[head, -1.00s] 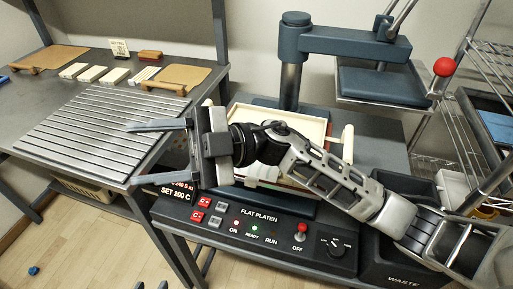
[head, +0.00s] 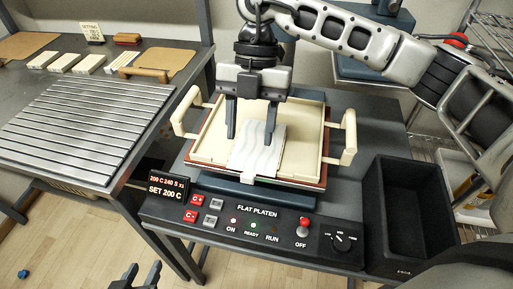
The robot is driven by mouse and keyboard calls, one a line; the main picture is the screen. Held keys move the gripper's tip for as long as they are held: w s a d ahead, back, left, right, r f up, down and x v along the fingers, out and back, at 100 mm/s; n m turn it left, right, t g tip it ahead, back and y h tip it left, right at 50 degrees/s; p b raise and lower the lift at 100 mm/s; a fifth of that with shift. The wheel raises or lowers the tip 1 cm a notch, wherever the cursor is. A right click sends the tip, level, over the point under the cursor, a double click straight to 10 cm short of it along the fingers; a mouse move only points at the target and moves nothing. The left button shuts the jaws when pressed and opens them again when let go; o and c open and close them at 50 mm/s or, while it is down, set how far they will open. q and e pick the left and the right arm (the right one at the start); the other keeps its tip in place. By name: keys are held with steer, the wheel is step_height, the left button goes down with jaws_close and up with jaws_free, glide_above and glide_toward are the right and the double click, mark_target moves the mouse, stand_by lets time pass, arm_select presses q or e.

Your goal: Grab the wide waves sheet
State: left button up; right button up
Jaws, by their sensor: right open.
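A pale sheet with a wave pattern (head: 262,158) lies in the cream tray (head: 314,150) on the flat platen press, towards the tray's front, with a small tab over the front rim. Its far part is partly hidden by my right gripper.
The tray has cream handles (head: 349,137) on both sides. The control panel (head: 255,225) with its red-knobbed switch is in front. A black waste bin (head: 408,215) stands at right. A slatted metal rack (head: 85,125) lies on the left table.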

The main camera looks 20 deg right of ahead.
mark_target(247, 174)
steer(key=x, duration=0.8)
steer(key=shift+s+f, duration=0.15)
steer(key=c, duration=1.1)
